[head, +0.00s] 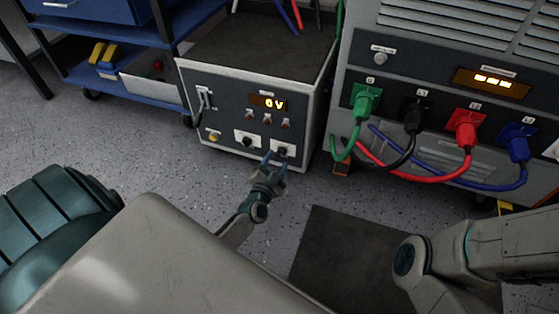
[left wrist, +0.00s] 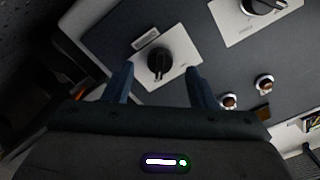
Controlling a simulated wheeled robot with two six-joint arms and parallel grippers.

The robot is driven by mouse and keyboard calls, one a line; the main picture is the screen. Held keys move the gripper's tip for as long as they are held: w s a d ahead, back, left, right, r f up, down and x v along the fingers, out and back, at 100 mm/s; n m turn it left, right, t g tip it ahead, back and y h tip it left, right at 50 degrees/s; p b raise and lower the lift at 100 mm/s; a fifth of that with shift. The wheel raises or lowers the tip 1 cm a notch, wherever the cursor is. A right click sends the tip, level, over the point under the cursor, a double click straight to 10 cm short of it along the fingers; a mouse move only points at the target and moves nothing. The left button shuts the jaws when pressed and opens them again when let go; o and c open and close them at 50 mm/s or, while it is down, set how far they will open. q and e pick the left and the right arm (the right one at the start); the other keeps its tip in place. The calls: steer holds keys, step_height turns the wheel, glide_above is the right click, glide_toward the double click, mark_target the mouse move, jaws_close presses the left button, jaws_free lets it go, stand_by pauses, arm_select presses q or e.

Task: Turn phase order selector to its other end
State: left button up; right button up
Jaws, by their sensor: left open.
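A grey supply unit (head: 230,105) with a dark front panel stands on the floor, its lit display reading "0V". Two black rotary knobs on white plates sit low on the panel: a left knob (head: 247,141) and a right knob (head: 282,151). The labels are too small to read, so I cannot tell by name which is the phase order selector. My left gripper (head: 276,160) is open at the right knob. In the left wrist view the open fingers (left wrist: 158,72) stand either side of that knob (left wrist: 159,63), with gaps beside it. My right gripper is out of view.
A large cabinet (head: 400,65) stands right, with green, black, red and blue plugs and cables looping down beside the unit. A blue shelf cart (head: 150,90) stands left. A dark mat (head: 345,255) lies on the floor in front.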

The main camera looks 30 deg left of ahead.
mark_target(281, 153)
arm_select(q)
steer(key=shift+b+x, duration=0.35)
steer(key=shift+x, duration=1.1)
steer(key=c, duration=1)
